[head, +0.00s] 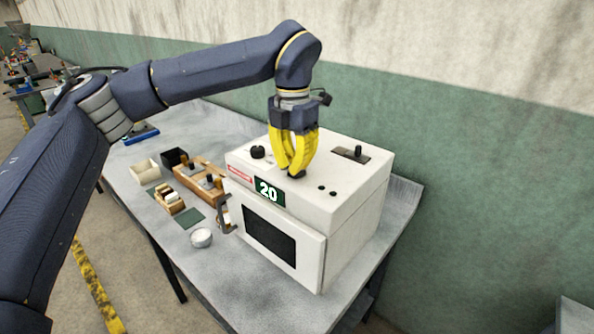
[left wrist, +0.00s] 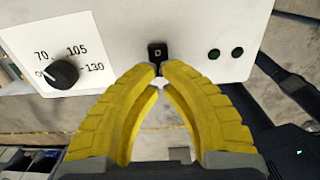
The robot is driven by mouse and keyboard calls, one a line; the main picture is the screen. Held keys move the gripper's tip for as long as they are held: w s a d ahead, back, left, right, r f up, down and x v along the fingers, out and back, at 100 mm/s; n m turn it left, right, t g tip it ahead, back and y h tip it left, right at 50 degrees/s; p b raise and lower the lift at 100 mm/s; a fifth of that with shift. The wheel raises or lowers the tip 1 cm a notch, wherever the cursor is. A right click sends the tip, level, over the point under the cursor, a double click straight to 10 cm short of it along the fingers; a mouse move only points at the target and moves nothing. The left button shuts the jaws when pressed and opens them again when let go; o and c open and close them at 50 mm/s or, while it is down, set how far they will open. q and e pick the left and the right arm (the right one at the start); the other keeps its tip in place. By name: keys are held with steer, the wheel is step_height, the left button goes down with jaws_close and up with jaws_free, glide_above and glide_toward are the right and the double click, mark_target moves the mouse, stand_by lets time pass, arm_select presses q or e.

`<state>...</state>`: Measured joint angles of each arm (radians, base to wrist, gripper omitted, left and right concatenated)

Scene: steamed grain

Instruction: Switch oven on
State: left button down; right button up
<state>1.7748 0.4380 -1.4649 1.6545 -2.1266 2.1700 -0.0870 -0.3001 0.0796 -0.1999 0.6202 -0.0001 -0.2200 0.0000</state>
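The oven (head: 340,206) is a white box on the table, with a dark front window and a green display reading 20. My left gripper (head: 295,172) reaches down to its top front edge. In the left wrist view a small black switch (left wrist: 157,52) with a pale square mark sits on the white panel, right at the fingertips of my left gripper (left wrist: 161,72). The yellow fingers are closed together to a narrow gap. I cannot tell whether they touch the switch. A black dial (left wrist: 62,73) with temperature numbers is at the left. My right gripper is not in view.
Two small round buttons (left wrist: 226,54) are right of the switch. A black handle or slider (head: 357,151) stands at the oven's top rear. The wall is close behind.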

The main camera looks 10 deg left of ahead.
arm_select(q)
steer(key=shift+f, duration=1)
stand_by(0.5)
steer(key=shift+r, duration=3.55)
